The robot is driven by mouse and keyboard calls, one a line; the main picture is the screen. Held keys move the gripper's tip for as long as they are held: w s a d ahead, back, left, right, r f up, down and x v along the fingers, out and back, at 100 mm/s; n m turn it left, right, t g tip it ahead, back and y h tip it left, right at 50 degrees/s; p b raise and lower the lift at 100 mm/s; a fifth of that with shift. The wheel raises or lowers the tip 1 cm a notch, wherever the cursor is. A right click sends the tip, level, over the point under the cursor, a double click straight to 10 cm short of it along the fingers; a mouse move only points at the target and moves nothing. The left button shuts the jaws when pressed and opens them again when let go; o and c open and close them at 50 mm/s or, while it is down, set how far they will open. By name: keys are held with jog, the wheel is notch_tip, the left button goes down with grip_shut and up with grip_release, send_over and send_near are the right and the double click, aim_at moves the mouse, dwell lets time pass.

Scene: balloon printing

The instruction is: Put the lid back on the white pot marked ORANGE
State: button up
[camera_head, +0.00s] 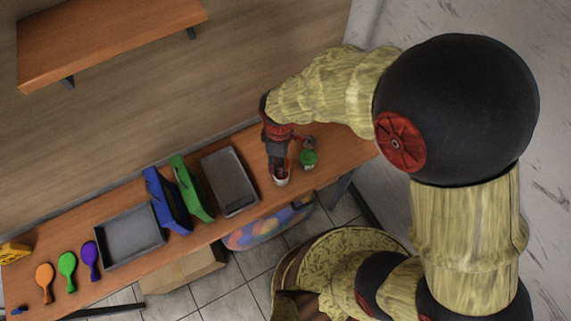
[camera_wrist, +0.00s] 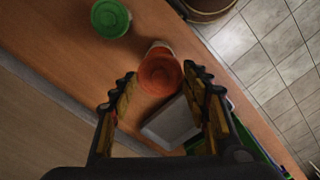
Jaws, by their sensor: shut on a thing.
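The white pot (camera_head: 282,180) stands near the front edge of the wooden table, below my gripper (camera_head: 279,165). In the wrist view my gripper (camera_wrist: 160,74) has its fingertips on either side of a round orange lid (camera_wrist: 160,76) and is shut on it. The lid covers most of the white pot, whose pale rim (camera_wrist: 158,46) shows just past the lid's far edge. I cannot tell whether the lid touches the pot. The pot's marking is not readable.
A pot with a green lid (camera_head: 308,158) stands close by on the right.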

jog(key=shift+f+b, duration=2.2)
jog(key=shift+f, duration=0.95)
jog(key=shift+f, duration=0.15)
dwell(0.4)
jog(key=o, duration=0.8)
jog(key=shift+o, duration=0.5)
jog(key=o, duration=0.4)
jog(key=shift+c, duration=0.2)
jog(key=shift+r, duration=0.2)
